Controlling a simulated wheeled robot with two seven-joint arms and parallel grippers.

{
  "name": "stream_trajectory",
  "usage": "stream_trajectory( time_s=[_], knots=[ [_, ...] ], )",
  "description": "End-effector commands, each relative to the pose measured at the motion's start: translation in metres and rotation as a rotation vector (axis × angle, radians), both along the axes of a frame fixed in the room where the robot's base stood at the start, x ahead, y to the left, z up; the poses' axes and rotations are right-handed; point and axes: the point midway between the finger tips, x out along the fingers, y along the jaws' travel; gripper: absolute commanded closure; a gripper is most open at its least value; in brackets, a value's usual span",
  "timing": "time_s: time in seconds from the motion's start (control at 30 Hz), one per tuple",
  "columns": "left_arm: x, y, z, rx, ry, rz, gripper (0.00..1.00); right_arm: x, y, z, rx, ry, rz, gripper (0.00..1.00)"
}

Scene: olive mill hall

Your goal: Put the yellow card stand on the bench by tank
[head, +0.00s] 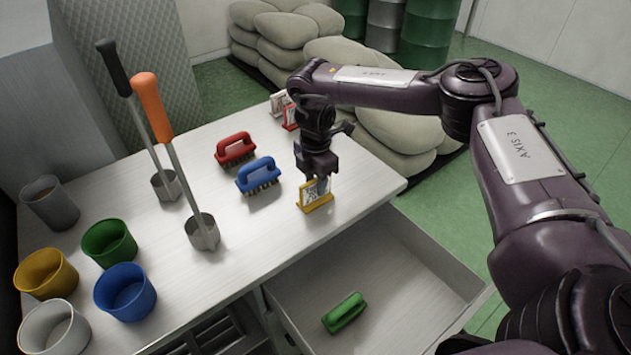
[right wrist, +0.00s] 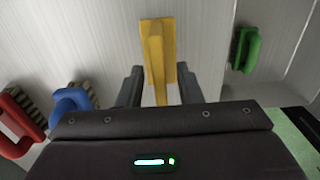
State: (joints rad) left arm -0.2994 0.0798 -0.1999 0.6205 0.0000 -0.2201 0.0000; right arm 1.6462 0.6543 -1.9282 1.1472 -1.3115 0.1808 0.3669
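The yellow card stand (head: 316,203) stands upright on the pale bench top (head: 225,285), near its right edge. It holds a small white printed card. My right gripper (head: 317,172) is right over it, pointing down. In the right wrist view the yellow stand (right wrist: 157,40) lies between the two dark fingers, with a gap on each side, so the gripper is open around it and not clamped on it. The fingers hide part of the card in the head view. My left gripper is not in view. I cannot tell which thing is the tank.
A red brush (head: 235,149) and a blue brush (head: 258,175) lie left of the stand. White and red card stands (head: 290,118) are behind. Two scoops and several cups (head: 125,292) fill the left side. An open drawer (head: 400,262) holds a green brush (head: 345,312).

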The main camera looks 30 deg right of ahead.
Motion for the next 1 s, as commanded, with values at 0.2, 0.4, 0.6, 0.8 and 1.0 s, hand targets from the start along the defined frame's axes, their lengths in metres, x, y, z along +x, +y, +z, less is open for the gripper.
stream_trajectory(
  time_s=[0.2,0.4,0.6,0.8,1.0],
  knots=[
    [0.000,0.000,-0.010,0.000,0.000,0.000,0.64,0.002,0.000,0.039,0.002,-0.007,-0.001,0.68],
    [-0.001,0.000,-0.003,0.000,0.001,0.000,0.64,0.002,0.000,0.086,-0.001,-0.006,0.002,0.68],
    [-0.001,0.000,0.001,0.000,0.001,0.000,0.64,0.001,0.001,0.112,0.000,-0.004,0.001,0.68],
    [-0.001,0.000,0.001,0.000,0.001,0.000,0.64,0.000,0.001,0.118,0.001,-0.002,0.000,0.68],
    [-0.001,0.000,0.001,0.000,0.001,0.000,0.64,0.000,0.001,0.118,0.001,-0.002,0.000,0.68]
  ],
)
